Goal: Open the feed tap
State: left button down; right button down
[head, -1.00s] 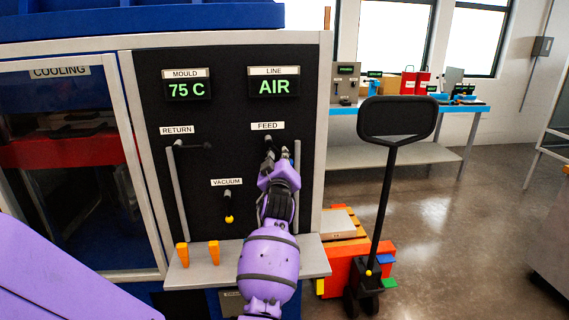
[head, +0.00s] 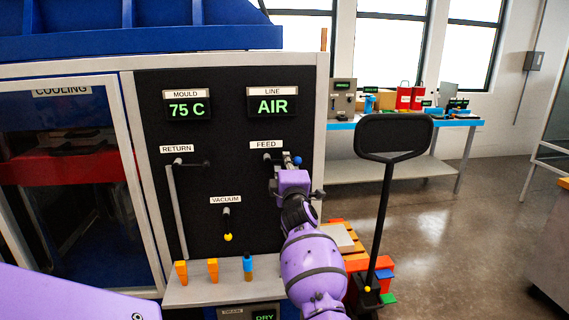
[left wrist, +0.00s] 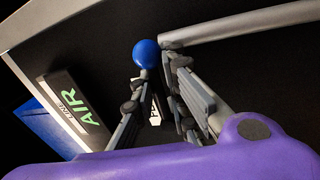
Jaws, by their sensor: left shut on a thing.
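The feed tap (head: 268,158) is on the black panel under the FEED label, with a blue ball (head: 297,160) at its right. My left gripper (head: 291,172) is at this ball, shut on it. In the left wrist view the blue ball (left wrist: 147,53) shows at the fingertips of the left gripper (left wrist: 155,68). A grey pipe (left wrist: 235,27) runs off to the right beside it. My gripper and arm hide part of the feed tap and its pipe in the head view. The LINE display (head: 273,105) reads AIR. My right gripper is not in view.
The return tap (head: 179,162) and its pipe are to the left, and the yellow-tipped vacuum lever (head: 227,225) is below. Orange pegs (head: 213,270) and a blue-topped peg (head: 248,266) stand on the ledge (head: 190,293). A pallet jack handle (head: 393,136) rises at the right.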

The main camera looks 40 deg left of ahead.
pick_arm(q)
jog(key=shift+n, duration=0.6)
jog(key=shift+r, duration=0.3)
jog(key=c, duration=1.8)
grip_release()
jog(key=shift+r, duration=0.1)
jog(key=shift+c, duration=0.2)
jog(key=shift+s+d+f, duration=0.15)
jog(key=shift+d+f, duration=0.05)
jog(key=v, duration=1.1)
jog(key=shift+s+d, duration=0.15)
jog(key=shift+d, duration=0.1)
